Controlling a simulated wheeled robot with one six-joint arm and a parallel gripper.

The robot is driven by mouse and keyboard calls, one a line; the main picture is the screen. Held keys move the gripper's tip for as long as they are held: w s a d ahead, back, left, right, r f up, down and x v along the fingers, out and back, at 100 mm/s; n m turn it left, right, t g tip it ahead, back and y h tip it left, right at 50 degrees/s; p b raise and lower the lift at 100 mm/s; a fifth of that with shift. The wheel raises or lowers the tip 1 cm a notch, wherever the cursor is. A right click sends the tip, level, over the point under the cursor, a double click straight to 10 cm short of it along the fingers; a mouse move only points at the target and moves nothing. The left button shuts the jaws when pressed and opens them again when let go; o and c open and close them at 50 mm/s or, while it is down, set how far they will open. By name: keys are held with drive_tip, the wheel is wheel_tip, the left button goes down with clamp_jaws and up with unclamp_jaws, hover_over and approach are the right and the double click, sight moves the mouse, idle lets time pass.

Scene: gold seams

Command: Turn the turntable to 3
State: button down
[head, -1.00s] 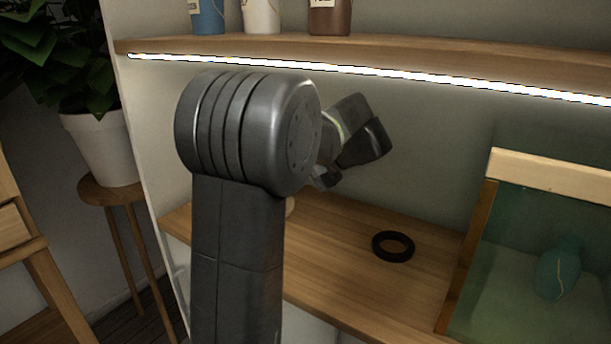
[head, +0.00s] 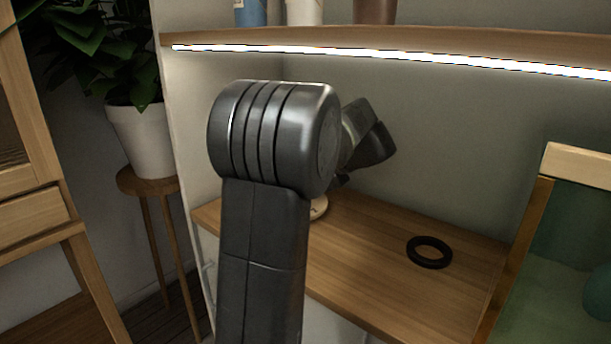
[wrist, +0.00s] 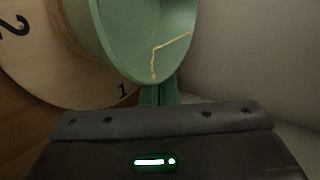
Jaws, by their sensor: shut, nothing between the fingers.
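The turntable (wrist: 30,75) is a pale wooden disc with dark numbers; a 2 and a 1 show in the wrist view. A green vessel (wrist: 125,45) with a gold seam stands on it. In the head view only a small edge of the turntable (head: 319,208) shows beside my arm; the rest is hidden. My gripper (wrist: 158,94) is shut and empty, its fingertips just below the vessel's edge in the picture, near the 1. I cannot tell whether they touch the vessel or disc. In the head view my arm mostly hides the gripper.
A black ring (head: 429,252) lies on the wooden counter (head: 375,270). A wood-framed glass case (head: 520,250) stands at the right. A lit shelf (head: 400,47) with bottles hangs above. A potted plant (head: 145,140) on a stool is at the left.

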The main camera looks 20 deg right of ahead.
drive_tip(key=shift+w+a+r+y+p, duration=0.15)
drive_tip(key=shift+w+a+y+p, duration=0.15)
drive_tip(key=shift+p, duration=0.4)
drive_tip(key=shift+w+n, duration=0.1)
drive_tip(key=shift+n, duration=0.3)
drive_tip(key=shift+f, duration=0.2)
